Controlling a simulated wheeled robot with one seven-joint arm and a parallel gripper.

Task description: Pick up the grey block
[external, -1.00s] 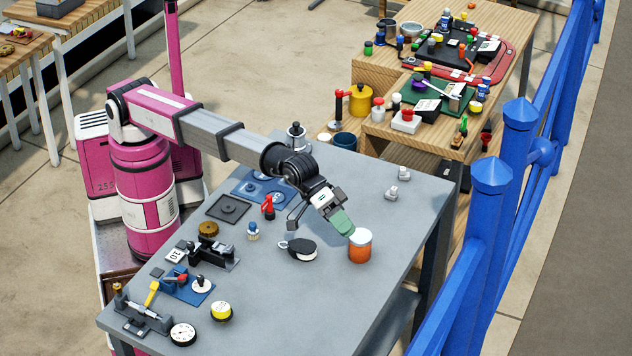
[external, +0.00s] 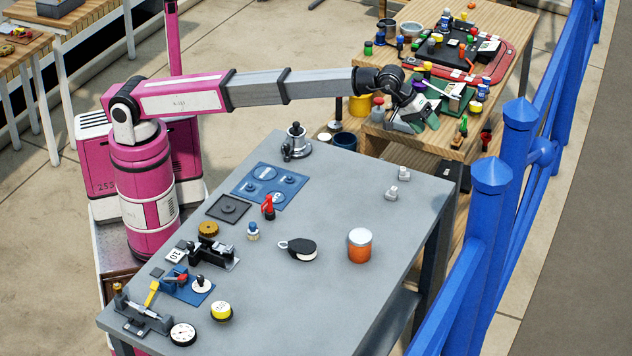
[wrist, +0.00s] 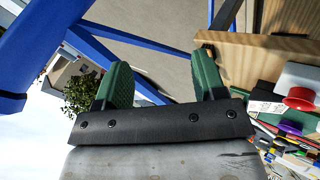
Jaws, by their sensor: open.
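A black and pale grey pulley-shaped block (external: 298,249) lies on the grey table, left of an orange jar. Two small light grey fittings, one (external: 404,173) behind the other (external: 391,192), stand near the table's right edge; I cannot tell for sure which is the grey block. My gripper (external: 430,119) is raised at the end of the outstretched arm, in front of the wooden bench and well away from the pulley. In the wrist view its green fingers (wrist: 164,80) are apart with nothing between them. None of these grey things shows there.
The orange jar (external: 360,246) stands on the grey table (external: 330,310). A winch (external: 296,142), a blue plate (external: 270,186) and small tools line its left side. The cluttered wooden bench (external: 450,145) is behind, and a blue railing (external: 488,250) runs along the right.

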